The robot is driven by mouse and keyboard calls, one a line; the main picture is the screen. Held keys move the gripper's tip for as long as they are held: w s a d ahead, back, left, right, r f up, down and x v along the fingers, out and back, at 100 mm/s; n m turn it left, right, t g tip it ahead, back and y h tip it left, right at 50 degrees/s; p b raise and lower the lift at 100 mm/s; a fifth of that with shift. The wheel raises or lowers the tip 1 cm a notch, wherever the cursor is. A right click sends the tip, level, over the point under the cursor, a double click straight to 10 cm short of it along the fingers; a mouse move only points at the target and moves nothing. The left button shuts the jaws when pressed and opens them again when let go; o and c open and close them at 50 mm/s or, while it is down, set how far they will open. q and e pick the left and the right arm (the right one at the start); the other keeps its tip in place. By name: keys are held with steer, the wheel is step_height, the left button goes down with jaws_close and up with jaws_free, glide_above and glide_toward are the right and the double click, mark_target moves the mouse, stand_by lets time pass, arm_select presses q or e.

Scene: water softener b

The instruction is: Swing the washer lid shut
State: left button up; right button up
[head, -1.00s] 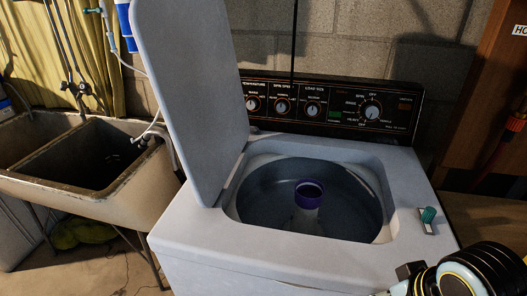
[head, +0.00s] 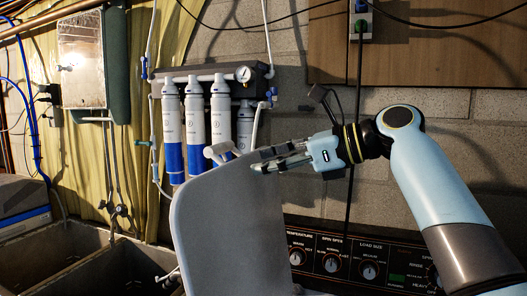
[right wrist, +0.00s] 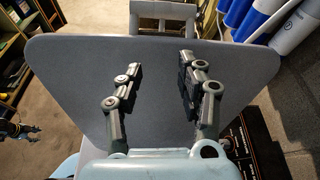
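The washer lid (head: 225,225) is a grey panel standing raised, near upright, in the head view. Its broad face (right wrist: 150,100) fills the middle of the right wrist view. My right gripper (head: 258,160) is at the lid's upper right corner, fingers pointing left, overlapping its top edge. In the right wrist view its two fingers (right wrist: 160,66) are spread apart with nothing between them, over the lid's face. I cannot tell whether they touch it. The washer tub is out of view. A small dark part at the wrist view's left edge may belong to my left arm; its gripper is unclear.
The washer's black control panel (head: 360,268) stands behind and right of the lid. White and blue filter cartridges (head: 195,125) hang on the wall behind the lid. A double sink (head: 70,255) is at left. A black cord (head: 352,190) hangs behind my right arm.

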mark_target(224, 148)
steer(key=shift+m+y, duration=0.5)
steer(key=shift+w+a+r, duration=0.4)
steer(key=shift+w+a, duration=0.25)
steer(key=shift+a, duration=0.6)
steer(key=shift+w+a+r, duration=0.35)
steer(key=shift+w+a, duration=0.25)
steer(key=shift+a, duration=0.65)
steer(key=shift+w+a+r, duration=0.4)
steer(key=shift+w+a, duration=0.25)
steer(key=shift+a, duration=0.6)
steer(key=shift+s+d, duration=0.1)
steer(key=shift+d, duration=0.1)
steer(key=shift+c, duration=0.3)
steer(key=c, duration=0.5)
steer(key=shift+f, duration=0.1)
steer(key=shift+c, duration=0.5)
